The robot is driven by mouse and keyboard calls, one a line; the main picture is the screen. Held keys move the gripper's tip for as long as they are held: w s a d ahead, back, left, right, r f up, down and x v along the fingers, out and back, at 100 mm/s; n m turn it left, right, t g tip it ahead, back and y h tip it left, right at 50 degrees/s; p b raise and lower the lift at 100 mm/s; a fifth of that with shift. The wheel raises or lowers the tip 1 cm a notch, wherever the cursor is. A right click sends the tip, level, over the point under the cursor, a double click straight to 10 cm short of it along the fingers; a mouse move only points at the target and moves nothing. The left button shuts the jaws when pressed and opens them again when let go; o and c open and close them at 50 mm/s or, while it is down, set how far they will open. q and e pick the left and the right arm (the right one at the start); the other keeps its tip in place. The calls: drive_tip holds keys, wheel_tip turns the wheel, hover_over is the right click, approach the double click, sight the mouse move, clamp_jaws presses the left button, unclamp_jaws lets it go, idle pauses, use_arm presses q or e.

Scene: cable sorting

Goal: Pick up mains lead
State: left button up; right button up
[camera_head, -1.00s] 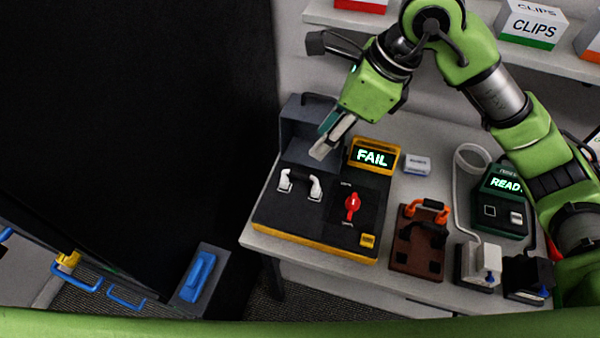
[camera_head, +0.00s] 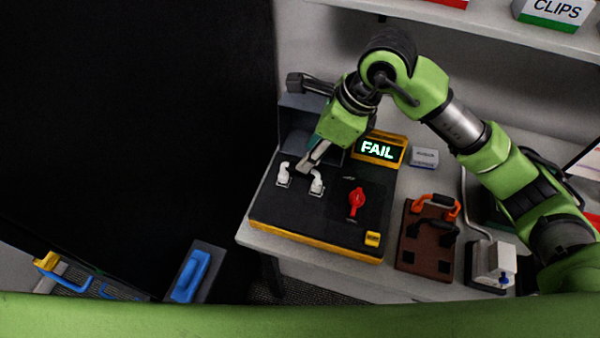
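A white lead (camera_head: 316,184) shaped like a handle stands on the black top of the yellow-edged tester (camera_head: 310,228); which lead is the mains lead is not labelled. My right gripper (camera_head: 304,166) points down at the white lead's middle, and its fingers cover the bar between the two white ends. I cannot tell whether the fingers are open or shut on it. The tester's screen (camera_head: 377,149) reads FAIL, and a red knob (camera_head: 356,202) sits beside the lead. An orange lead (camera_head: 436,202) and a black lead (camera_head: 434,228) stand on a brown board. My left gripper is not in view.
A grey bin (camera_head: 300,115) stands behind the tester, close to my gripper. A small white box (camera_head: 425,157) and a white socket block (camera_head: 493,263) are on the table to the right. A blue-handled item (camera_head: 190,275) is at lower left. My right arm crosses over the right side.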

sight(317, 184)
drive_tip(key=shift+w+a+f, duration=0.1)
drive_tip(key=shift+f, duration=0.25)
drive_tip(key=p+x, duration=0.1)
drive_tip(key=x, duration=0.2)
drive_tip(key=p+x, duration=0.1)
drive_tip(key=shift+s+a+f+p, duration=0.2)
drive_tip(key=shift+s+f+p, duration=0.05)
drive_tip(key=shift+s+p, duration=0.15)
drive_tip(key=shift+w+a+f, duration=0.1)
drive_tip(key=shift+f, duration=0.25)
clamp_jaws()
